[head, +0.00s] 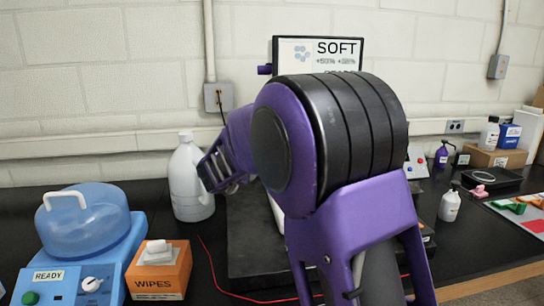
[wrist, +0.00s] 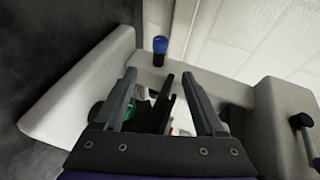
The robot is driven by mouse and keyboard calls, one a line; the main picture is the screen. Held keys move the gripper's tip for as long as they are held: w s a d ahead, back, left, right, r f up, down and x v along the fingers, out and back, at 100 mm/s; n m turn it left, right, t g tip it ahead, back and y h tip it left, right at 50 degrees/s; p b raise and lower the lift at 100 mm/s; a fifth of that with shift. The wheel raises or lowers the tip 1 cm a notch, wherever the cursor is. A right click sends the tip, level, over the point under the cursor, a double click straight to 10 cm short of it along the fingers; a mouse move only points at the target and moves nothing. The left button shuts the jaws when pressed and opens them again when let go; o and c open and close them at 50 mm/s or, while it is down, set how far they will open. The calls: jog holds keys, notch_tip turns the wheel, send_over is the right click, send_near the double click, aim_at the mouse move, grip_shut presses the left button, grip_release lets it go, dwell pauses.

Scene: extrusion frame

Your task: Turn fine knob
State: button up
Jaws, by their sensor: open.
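In the wrist view, a pale instrument body (wrist: 75,95) spreads on both sides of my gripper (wrist: 159,73). The gripper's two dark fingers are apart, with no thing clearly held between them. Dark round parts, perhaps knobs, show partly behind the left finger (wrist: 99,112) and the right finger (wrist: 234,116). I cannot tell which is the fine knob. A dark knob with a blue top (wrist: 160,48) stands beyond the fingertips. In the head view, my purple arm hides most of the instrument, and my fingers do not show clearly.
A white jug (head: 191,180), a blue domed machine (head: 85,225) and an orange wipes box (head: 160,272) stand at the left. A small white bottle (head: 450,206) and a black tray (head: 492,180) are at the right.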

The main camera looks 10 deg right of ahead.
jog(key=p+x, duration=0.1)
jog(key=x, duration=1.6)
jog(key=shift+w+a+f, duration=0.1)
jog(key=shift+w+f, duration=0.05)
grip_shut()
